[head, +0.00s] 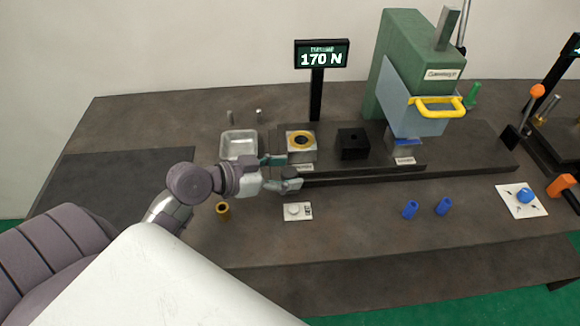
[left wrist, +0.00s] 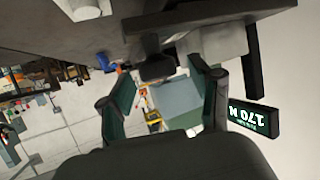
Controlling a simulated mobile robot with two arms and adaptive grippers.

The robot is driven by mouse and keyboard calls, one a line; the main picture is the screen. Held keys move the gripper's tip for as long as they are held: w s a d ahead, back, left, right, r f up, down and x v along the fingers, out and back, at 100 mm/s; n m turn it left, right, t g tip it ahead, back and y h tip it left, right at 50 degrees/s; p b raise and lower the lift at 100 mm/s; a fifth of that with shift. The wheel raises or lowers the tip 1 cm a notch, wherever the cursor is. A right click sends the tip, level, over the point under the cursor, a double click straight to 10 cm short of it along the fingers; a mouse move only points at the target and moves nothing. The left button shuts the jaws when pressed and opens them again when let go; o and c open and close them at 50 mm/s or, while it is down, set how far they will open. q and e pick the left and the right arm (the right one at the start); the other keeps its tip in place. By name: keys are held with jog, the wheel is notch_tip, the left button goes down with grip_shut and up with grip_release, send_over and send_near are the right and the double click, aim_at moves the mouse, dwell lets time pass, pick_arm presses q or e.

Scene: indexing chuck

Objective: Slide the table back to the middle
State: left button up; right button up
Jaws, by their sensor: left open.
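The sliding table (head: 425,168) is a long dark slab with labelled fixtures on it, running under the green press (head: 405,60). At its left end is a silver block (head: 301,153) with a brass ring. A black block (head: 352,144) with a hole stands in the middle. A third, bluish fixture (head: 404,148) is under the press head. My left gripper (head: 280,173) is open at the table's front left, beside a dark rounded knob (head: 291,172). In the left wrist view the knob (left wrist: 155,68) shows beyond and between the open fingers; contact cannot be told. My right gripper is out of view.
A display (head: 321,54) reading 170 N stands behind. A metal tray (head: 239,145) is left of the slab. A brass bushing (head: 223,210), a white card (head: 298,211) and two blue cylinders (head: 410,209) lie in front. A lever (head: 524,117) stands right.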

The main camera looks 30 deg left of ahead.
pick_arm(q)
jog(key=shift+w+d+f, duration=0.3)
jog(key=shift+w, duration=0.25)
